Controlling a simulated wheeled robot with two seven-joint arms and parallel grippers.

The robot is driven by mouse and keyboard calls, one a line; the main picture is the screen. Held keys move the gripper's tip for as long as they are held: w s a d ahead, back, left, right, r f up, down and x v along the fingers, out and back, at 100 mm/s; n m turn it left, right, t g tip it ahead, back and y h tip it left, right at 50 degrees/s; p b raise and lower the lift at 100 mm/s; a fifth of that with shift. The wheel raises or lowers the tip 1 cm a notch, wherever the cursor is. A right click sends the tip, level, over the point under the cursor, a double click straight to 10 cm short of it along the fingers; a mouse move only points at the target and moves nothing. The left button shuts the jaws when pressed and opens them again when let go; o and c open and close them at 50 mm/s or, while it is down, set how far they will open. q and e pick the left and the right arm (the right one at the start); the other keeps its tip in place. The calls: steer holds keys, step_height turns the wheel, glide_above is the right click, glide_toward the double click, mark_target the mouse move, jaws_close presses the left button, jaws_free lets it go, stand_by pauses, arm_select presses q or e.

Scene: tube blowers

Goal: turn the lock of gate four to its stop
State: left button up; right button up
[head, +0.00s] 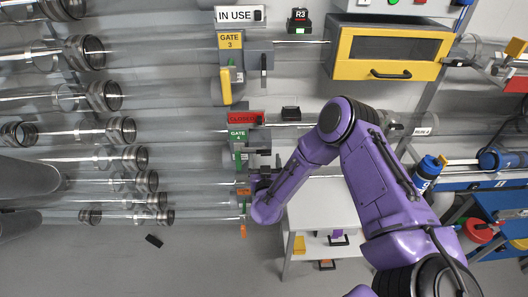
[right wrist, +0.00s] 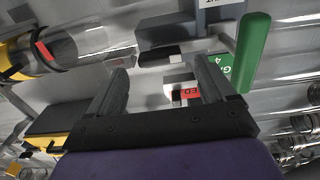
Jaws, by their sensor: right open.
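Gate four has a green label (head: 237,135) reading GATE 4 and a green handle (head: 239,158) below it. The green handle also shows at the upper right of the right wrist view (right wrist: 252,52). My right gripper (right wrist: 162,70) is open, with nothing between its fingers. A dark bar with a grey end (right wrist: 160,57), probably the lock of gate four, lies just beyond the fingertips; I cannot tell whether they touch it. In the head view my right gripper (head: 261,178) is at gate four's lower right, its fingertips hard to make out. My left gripper is out of view.
A red CLOSED sign (head: 241,117) sits above the gate four label. Gate three's yellow handle (head: 226,88) is above. Clear tubes with metal collars (head: 134,157) fill the left. A white shelf unit (head: 318,212) stands below my right arm.

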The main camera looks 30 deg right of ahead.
mark_target(264, 154)
steer(key=shift+x, duration=1.55)
steer(key=c, duration=1.5)
